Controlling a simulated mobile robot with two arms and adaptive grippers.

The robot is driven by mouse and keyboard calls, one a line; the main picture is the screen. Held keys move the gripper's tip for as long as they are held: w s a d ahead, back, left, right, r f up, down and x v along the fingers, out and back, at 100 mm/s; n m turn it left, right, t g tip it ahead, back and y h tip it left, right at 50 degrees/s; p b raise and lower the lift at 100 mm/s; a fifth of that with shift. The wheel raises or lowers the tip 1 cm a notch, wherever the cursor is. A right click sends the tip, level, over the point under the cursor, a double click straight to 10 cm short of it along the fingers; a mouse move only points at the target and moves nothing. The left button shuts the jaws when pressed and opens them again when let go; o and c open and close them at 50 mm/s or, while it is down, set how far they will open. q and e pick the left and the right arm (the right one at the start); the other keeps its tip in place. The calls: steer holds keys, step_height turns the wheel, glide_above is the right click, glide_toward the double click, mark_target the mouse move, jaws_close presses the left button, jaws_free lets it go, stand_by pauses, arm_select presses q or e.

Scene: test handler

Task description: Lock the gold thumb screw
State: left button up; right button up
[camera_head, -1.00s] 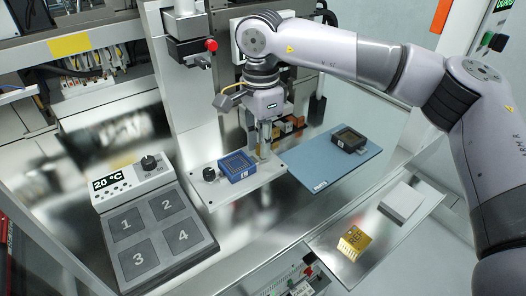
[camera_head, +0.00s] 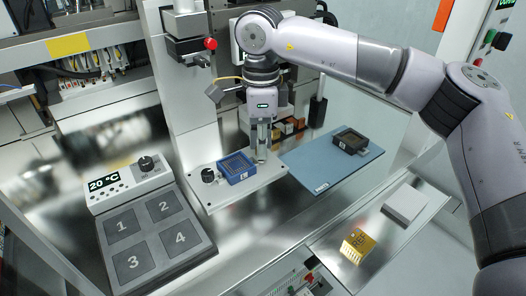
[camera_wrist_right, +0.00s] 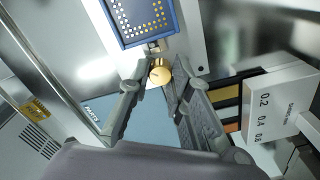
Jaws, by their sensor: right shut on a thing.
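The gold thumb screw (camera_wrist_right: 160,72) shows in the right wrist view beside the blue-framed socket (camera_wrist_right: 140,20). My right gripper (camera_wrist_right: 158,80) is shut on the screw, with one finger on each side of it. In the head view my right gripper (camera_head: 261,156) points down at the right end of the white plate, and its fingers hide the screw there. The blue socket (camera_head: 237,167) sits on the white plate (camera_head: 240,196), just left of the fingers. My left gripper is not in view.
A black socket (camera_head: 350,141) sits on a blue board (camera_head: 318,172) at the right. A gold block (camera_head: 358,244) and a grey block (camera_head: 404,204) lie on a metal shelf in front. A numbered 20 °C plate unit (camera_head: 152,240) stands at the left. A dark knob (camera_head: 208,175) stands left of the blue socket.

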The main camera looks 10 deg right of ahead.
steer(key=shift+m, duration=0.9)
steer(key=shift+m+b, duration=0.65)
steer(key=shift+m, duration=0.25)
steer(key=shift+r+m, duration=0.1)
steer(key=shift+m, duration=0.7)
steer(key=shift+m+b, duration=0.5)
steer(key=shift+m, duration=1.1)
